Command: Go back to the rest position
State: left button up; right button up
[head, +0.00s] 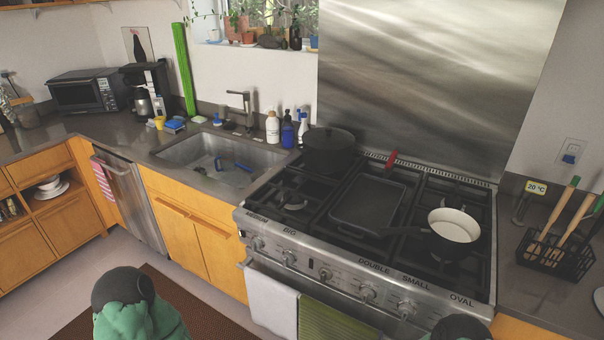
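Neither of my grippers shows in the head view. A green and dark rounded part of my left arm is at the bottom left, in front of the floor and the brown mat (205,309). A small dark part of my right arm shows at the bottom edge, in front of the stove (325,275). Whether the grippers hold anything is hidden.
A dark pot (329,150), a griddle pan (368,205) and a pan with a pale inside (454,226) stand on the stove. Towels (272,303) hang at its front. The sink (215,158) is left of it, and a utensil basket (552,252) right. The floor beside the mat is clear.

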jog(key=s+a+f+n+g+y, duration=0.3)
jog(key=a+f+n+g+y, duration=0.35)
jog(key=a+f+n, duration=0.2)
jog(key=s+a+n+g+y, duration=0.2)
jog(key=s+a+n+g, duration=0.1)
jog(key=s+n, duration=0.2)
jog(key=s+a+n+g+y, duration=0.1)
jog(key=s+a+n+g, duration=0.2)
jog(key=s, duration=0.6)
jog(key=shift+s+f+n+g+y, duration=0.2)
jog(key=shift+f+n+g+y, duration=0.2)
jog(key=shift+n, duration=0.45)
